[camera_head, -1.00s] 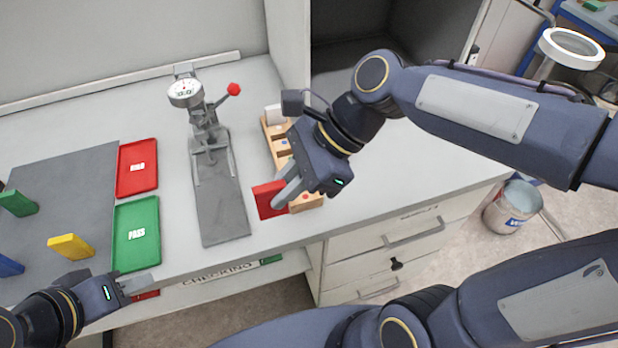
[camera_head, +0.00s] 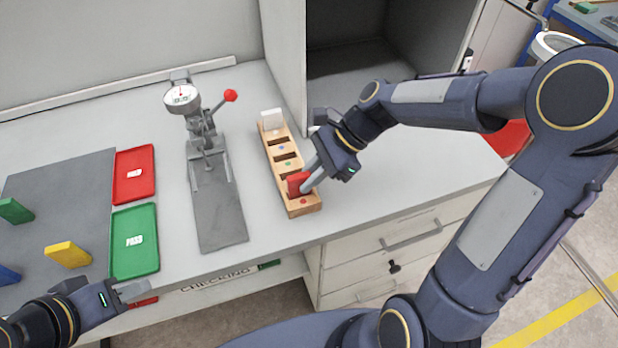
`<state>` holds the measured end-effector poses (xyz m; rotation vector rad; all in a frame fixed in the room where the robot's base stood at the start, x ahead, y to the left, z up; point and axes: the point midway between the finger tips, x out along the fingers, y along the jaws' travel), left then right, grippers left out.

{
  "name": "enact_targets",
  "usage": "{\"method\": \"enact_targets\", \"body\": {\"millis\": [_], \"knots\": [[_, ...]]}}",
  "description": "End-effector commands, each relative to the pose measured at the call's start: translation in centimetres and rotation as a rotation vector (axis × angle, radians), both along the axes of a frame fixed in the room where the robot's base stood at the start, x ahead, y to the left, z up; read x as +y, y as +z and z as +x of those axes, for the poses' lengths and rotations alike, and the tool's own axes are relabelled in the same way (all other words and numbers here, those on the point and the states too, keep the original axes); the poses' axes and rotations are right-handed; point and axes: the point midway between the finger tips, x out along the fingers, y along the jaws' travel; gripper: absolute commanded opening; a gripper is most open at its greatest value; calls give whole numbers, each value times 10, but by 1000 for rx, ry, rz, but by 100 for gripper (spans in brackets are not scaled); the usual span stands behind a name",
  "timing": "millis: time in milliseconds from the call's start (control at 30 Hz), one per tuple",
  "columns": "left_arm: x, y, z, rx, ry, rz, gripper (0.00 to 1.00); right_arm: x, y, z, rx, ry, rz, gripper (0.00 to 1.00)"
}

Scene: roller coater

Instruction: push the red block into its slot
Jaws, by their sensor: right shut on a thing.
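The red block (camera_head: 295,182) is upright at the near end of the wooden slotted rack (camera_head: 299,210). Its lower part seems to be at or in the slot beside the red dot; how deep it sits I cannot tell. My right gripper (camera_head: 309,183) is shut on the block from the right side, and its fingers hide part of it. My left gripper (camera_head: 134,290) is near the table's front edge at lower left, far from the rack; its finger gap is not clear.
A white block (camera_head: 271,119) stands at the rack's far end; slots between look empty. A gauge stand (camera_head: 215,200) is left of the rack. Red (camera_head: 135,187) and green (camera_head: 133,262) trays and a grey mat (camera_head: 75,190) with colored blocks lie further left. A cabinet wall (camera_head: 287,60) rises behind.

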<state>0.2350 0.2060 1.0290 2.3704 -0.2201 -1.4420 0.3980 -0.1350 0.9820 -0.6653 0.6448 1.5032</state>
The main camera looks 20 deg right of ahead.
Motion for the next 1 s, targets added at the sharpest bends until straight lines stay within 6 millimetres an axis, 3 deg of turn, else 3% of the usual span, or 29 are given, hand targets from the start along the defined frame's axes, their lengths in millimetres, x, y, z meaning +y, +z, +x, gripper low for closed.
{"method": "enact_targets", "body": {"millis": [67,400,433,600,1000], "knots": [[0,-1,0,0,0,0,36,0,-8,0,1,0,1,0],[0,-2,0,0,0,0,36,0,-12,0,-1,0,0,0],[0,-2,0,0,0,0,36,0,-12,0,-1,0,0,15],[0,-2,0,0,0,0,36,0,-11,0,-1,0,0,36],[0,0,0,0,0,0,36,-5,-2,1,-4,-3,-1,36]]}}
